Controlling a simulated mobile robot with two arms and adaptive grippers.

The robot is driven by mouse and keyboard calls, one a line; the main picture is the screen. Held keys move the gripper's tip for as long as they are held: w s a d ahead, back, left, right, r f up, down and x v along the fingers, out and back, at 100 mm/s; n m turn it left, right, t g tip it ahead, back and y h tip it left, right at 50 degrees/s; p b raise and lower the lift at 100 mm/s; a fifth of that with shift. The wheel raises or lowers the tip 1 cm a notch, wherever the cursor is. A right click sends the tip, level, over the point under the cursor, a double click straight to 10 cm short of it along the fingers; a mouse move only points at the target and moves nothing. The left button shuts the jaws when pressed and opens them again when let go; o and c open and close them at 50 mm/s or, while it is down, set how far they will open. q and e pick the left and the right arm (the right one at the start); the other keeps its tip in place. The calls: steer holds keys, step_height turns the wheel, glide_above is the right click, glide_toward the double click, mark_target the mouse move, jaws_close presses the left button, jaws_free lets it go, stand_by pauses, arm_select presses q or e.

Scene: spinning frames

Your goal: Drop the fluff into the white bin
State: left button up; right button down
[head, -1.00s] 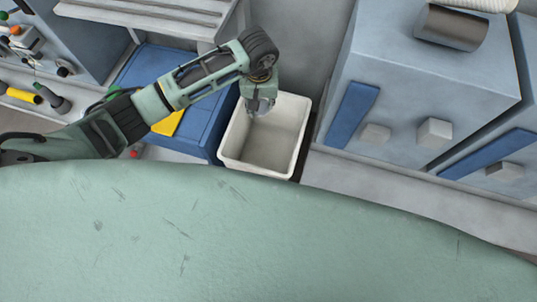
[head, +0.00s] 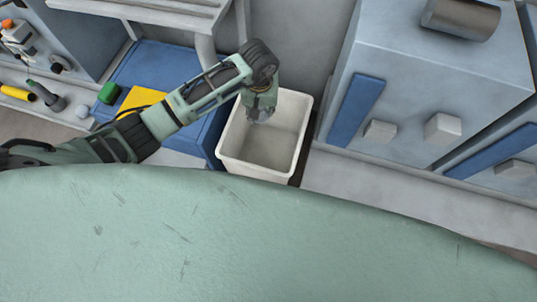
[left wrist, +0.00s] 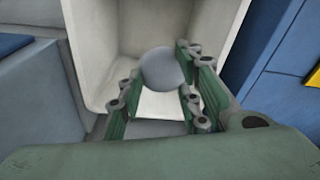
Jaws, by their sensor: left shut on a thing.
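The white bin (head: 268,150) stands open-topped beyond my green body, near the middle of the head view. Its pale inner wall also shows in the left wrist view (left wrist: 92,50). My left gripper (head: 262,112) points down over the bin's mouth, near its back left part. In the left wrist view my left gripper (left wrist: 160,92) is shut on the fluff (left wrist: 164,68), a round grey ball between the fingers, with the bin's inside behind it. In the head view the fluff is hard to make out at the fingertips. My right gripper is not in view.
A blue box (head: 205,140) stands close to the bin's left side, with a yellow piece (head: 140,100) and a green piece (head: 108,93) nearby. Large grey-blue machines (head: 410,90) with blue bars stand at the right. A grey shelf (head: 150,12) is above left.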

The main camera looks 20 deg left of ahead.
arm_select(q)
steer(key=o, duration=0.9)
step_height(320, 180, up, 12)
steer(key=s, duration=0.1)
steer(key=shift+s+d, duration=0.2)
steer(key=shift+s+f, duration=0.1)
